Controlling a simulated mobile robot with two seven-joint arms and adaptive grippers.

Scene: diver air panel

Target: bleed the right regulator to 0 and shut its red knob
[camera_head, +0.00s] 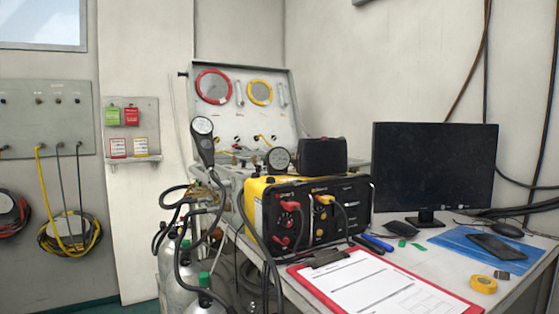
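A yellow-and-black air box (258,194) stands on the table with a red knob or handle (290,206) on its left half and a yellow one (324,199) on its right half. Behind it, an open panel has a red-ringed dial (213,87) and a yellow-ringed dial (260,92). A black gauge on a hose (203,127) is at the panel's left, and a round gauge (279,160) is behind the box. Gauge readings are too small to tell. I cannot tell which part is the right regulator. Neither of my grippers is in view.
Gas cylinders (176,268) with green parts and looping black hoses stand left of the table. A red clipboard (372,284) lies at the table front.

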